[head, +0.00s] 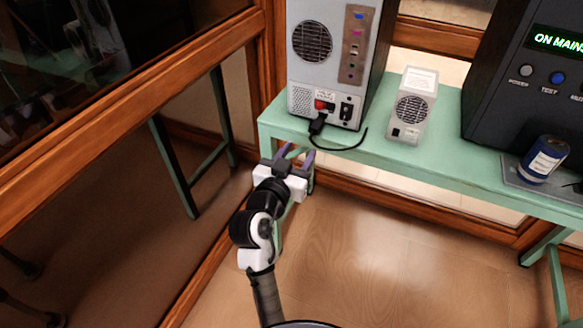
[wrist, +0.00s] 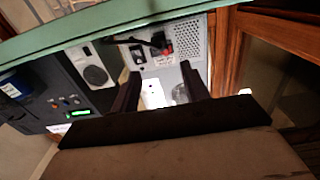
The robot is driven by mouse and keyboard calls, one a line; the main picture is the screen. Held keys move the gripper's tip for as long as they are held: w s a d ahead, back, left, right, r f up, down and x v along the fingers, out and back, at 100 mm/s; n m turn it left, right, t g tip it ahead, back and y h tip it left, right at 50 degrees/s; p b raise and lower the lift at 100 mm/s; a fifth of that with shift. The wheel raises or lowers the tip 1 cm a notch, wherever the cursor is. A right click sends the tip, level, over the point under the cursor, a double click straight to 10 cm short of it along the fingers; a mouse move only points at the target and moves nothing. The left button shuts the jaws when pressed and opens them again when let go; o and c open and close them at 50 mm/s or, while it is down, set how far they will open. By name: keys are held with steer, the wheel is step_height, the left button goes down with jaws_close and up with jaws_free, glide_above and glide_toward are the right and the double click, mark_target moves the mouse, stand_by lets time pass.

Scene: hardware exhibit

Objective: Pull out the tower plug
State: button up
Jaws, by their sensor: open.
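The grey computer tower (head: 300,75) stands on the green bench with its back panel facing me. The black tower plug (head: 317,124) sits in the socket low on that panel, beside a red switch (head: 320,105). Its black cable (head: 342,148) curves right along the bench top. In the wrist view the plug (wrist: 158,40) shows dark near the red switch, beyond my fingers. My gripper (head: 297,153) is open and empty at the bench's front edge, below and left of the plug in the head view. Its two spread fingers also show in the wrist view (wrist: 160,72). They appear apart from the plug.
The green bench (head: 450,172) also holds a small white fan unit (head: 411,108), a black box reading "ON MAINS" (head: 520,85) and a blue can (head: 543,158). A wood-framed glass panel (head: 180,85) borders the left. The wooden floor (head: 390,260) in front is clear.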

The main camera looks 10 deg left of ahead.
steer(key=shift+v, duration=1.7)
